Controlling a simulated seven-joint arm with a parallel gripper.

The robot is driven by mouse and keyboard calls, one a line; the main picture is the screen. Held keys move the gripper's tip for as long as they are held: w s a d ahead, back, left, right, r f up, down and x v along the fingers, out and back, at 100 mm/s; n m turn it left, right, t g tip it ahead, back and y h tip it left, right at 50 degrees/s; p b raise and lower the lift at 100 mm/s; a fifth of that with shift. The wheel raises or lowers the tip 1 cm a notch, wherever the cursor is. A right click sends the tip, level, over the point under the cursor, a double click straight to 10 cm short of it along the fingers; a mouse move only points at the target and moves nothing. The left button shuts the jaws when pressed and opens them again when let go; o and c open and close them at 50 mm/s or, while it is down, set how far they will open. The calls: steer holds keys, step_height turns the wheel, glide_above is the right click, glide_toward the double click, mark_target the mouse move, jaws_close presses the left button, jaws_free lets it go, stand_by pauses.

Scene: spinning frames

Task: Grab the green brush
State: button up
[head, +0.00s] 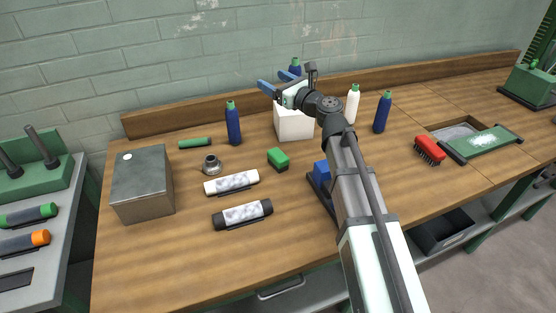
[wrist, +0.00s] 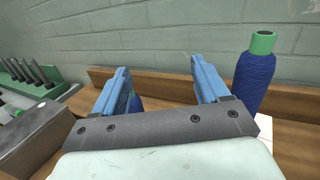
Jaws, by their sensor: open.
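The green brush (head: 278,155) lies on the wooden bench in the head view, with a green top and a dark underside. It is in front of a white box and right of a white roll. My gripper (head: 270,80) is raised above and behind it, over the white box, near the back wall. Its two blue fingers are apart with nothing between them. In the wrist view my gripper (wrist: 160,72) points toward the wall, and the brush does not show there.
The white box (head: 294,124) stands below my gripper. Blue spools (head: 233,126) (wrist: 258,80) with green tops and a white spool (head: 353,104) stand nearby. A red brush (head: 430,150) lies at right. A metal box (head: 143,190) and white rolls (head: 231,183) are at left.

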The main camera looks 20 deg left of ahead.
steer(key=s+a+r+n+g, duration=0.3)
steer(key=s+a+r+n, duration=0.1)
steer(key=a, duration=0.4)
steer(key=n+g+h, duration=0.4)
steer(key=n+h, duration=1.3)
steer(key=n, duration=1.2)
glide_above(280, 156)
step_height(280, 156, down, 11)
steer(key=shift+n, duration=0.3)
steer(key=f, duration=0.8)
steer(key=shift+w+d+f, duration=0.1)
steer(key=shift+w+f, duration=0.3)
steer(key=shift+s+f, duration=0.25)
steer(key=shift+f, duration=0.85)
steer(key=shift+s+f, duration=0.2)
steer(key=shift+f, duration=1.35)
